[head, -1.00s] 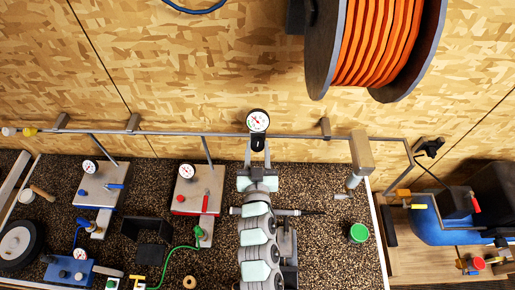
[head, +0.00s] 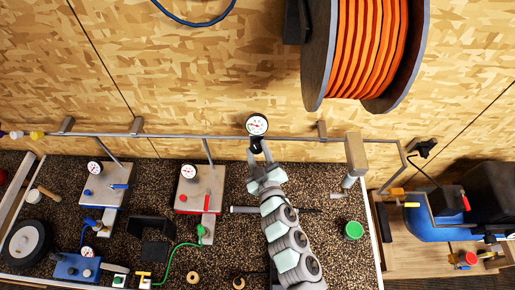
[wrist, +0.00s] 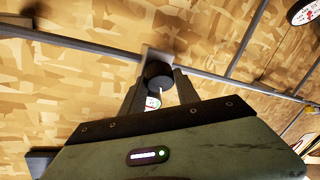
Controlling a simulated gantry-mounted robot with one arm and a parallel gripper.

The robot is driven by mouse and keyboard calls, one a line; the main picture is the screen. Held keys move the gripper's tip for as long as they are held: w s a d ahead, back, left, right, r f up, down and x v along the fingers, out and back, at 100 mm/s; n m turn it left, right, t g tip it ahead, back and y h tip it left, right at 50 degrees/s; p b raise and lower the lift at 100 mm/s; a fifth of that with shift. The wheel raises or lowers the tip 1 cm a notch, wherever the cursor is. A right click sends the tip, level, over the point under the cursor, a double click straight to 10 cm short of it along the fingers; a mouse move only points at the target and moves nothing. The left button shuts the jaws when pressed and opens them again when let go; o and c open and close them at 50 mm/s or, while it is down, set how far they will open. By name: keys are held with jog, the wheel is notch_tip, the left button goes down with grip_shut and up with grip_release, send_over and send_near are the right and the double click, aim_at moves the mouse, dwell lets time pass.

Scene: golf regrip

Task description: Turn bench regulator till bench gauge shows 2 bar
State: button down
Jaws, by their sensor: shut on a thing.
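The bench gauge (head: 257,124) is a round white dial with a black rim on the wall pipe, upper middle of the head view. Its red needle shows, but the figures are too small to read. The black bench regulator knob (head: 256,146) is just below it. My gripper (head: 259,152) reaches up from the bench, with its fingers shut on the knob. In the wrist view the knob (wrist: 159,76) sits between the two dark fingers. A small white, marked face (wrist: 153,103) shows partly between the fingers; I cannot tell what it is.
A metal pipe (head: 400,139) runs along the wall. A hose reel (head: 313,60) with orange hose hangs at upper right. Two plates with gauges (head: 95,167) (head: 188,171) stand on the bench at left. A green-topped cup (head: 353,230) stands at right.

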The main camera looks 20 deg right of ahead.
jog(key=shift+n, duration=0.4)
jog(key=c, duration=0.9)
grip_release()
jog(key=s+a+r+b, duration=0.1)
jog(key=s, duration=0.9)
jog(key=shift+s+a+b, duration=0.25)
jog(key=shift+s+b, duration=0.05)
jog(key=shift+s, duration=0.05)
